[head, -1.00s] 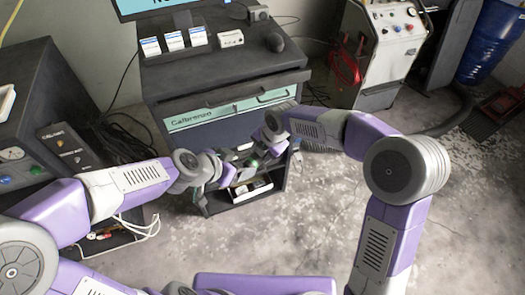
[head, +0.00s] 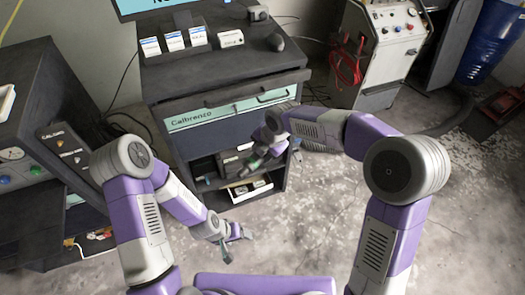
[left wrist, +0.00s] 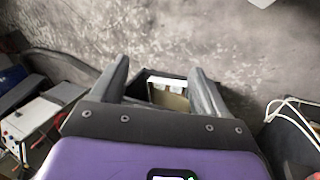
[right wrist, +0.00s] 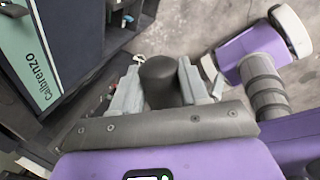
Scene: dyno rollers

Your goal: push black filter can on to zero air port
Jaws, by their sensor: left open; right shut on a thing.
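The black filter can (right wrist: 158,80) is a dark, round-ended cylinder between the fingers of my right gripper (right wrist: 156,88) in the right wrist view. That gripper is shut on it. In the head view my right gripper (head: 262,152) is in front of the cabinet's open lower shelves; the can is hard to make out there. My left gripper (head: 236,243) is open and empty, low over the floor in front of the cabinet and apart from the can. Its spread fingers (left wrist: 162,82) show in the left wrist view. I cannot pick out the zero air port.
The dark Calbrenzo cabinet (head: 215,103) stands ahead, with small boxes on top and a white tray (head: 250,190) on its lower shelf. A dark unit with gauge and knobs (head: 40,150) is at left. A grey machine with red cables (head: 378,50) is back right.

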